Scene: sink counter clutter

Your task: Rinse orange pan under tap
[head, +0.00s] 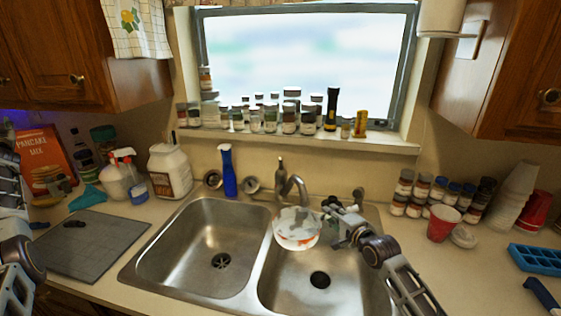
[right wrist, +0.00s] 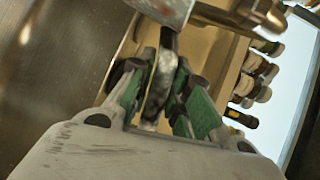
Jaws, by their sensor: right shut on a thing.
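The pan (head: 297,229) is under the curved tap (head: 294,187), over the divider and right basin of the double sink. Its inside looks whitish with orange patches, and I cannot tell whether water is running. My right gripper (head: 338,222) is shut on the pan's handle, to the right of the pan. In the right wrist view the green-padded fingers (right wrist: 165,95) close around the thin handle, and part of the pan (right wrist: 165,8) shows at the top edge. Links of my left arm show at the left edge of the head view, but its gripper does not.
The left basin (head: 190,245) is empty. A grey board (head: 95,245) lies left. Spice jars (head: 402,192) and a red cup (head: 443,223) stand right. Small jars line the windowsill.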

